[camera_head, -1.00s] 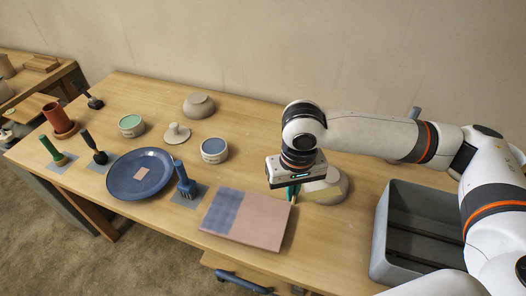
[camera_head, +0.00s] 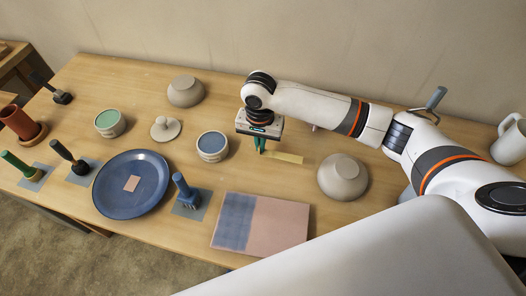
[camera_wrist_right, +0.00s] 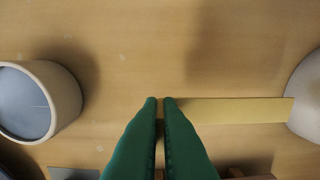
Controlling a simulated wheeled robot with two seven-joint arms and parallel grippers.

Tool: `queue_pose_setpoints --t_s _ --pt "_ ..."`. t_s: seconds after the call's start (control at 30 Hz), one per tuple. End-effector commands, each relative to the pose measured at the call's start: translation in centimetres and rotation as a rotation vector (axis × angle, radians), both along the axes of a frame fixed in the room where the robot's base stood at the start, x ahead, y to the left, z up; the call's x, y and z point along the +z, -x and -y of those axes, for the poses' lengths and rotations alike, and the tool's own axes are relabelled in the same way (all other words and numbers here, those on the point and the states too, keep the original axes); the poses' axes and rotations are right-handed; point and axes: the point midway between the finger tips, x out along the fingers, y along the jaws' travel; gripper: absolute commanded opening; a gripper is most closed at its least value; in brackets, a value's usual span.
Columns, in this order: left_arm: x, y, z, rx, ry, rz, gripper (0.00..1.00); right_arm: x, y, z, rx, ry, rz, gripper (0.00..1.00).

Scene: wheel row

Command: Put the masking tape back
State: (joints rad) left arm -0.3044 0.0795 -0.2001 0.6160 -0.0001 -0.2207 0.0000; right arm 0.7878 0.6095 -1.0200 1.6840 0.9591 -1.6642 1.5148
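The masking tape (camera_head: 285,157) is a flat pale yellow strip, seen over the table between the blue-topped pot and the upturned bowl. My right gripper (camera_head: 261,146) is at its left end, fingers pointing down. In the right wrist view the green fingertips (camera_wrist_right: 160,101) are almost together, with the left end of the strip (camera_wrist_right: 225,110) between them; the strip reaches right to the bowl's edge. Its exact height above the table cannot be told. My left gripper is not in view.
The upturned beige bowl (camera_head: 343,177) stands right of the strip, the blue-topped pot (camera_head: 212,146) left. A pink and blue board (camera_head: 275,227) lies in front. A blue plate (camera_head: 130,184) and blue-handled brush (camera_head: 186,192) are farther left. Bare table lies behind the gripper.

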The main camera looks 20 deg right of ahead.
Motion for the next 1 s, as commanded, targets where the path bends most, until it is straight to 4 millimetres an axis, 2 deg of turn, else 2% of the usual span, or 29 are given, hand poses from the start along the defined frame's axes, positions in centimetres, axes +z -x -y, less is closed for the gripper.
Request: queue_pose_setpoints --t_s 0.37,0.77,0.8,0.9,1.0 --pt "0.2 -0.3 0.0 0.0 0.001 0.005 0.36 -4.4 0.0 0.0 0.002 0.001 -0.001 0.0" --pt "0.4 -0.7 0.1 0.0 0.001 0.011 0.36 -4.9 0.0 0.0 0.002 -0.001 0.001 0.0" --pt "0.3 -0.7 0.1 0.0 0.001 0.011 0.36 -4.9 0.0 0.0 0.002 0.0 0.001 0.09" --pt "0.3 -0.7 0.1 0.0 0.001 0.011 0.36 -4.9 0.0 0.0 0.002 0.0 0.001 0.25" --pt "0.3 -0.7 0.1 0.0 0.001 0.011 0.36 -4.9 0.0 0.0 0.002 0.0 0.001 0.26"
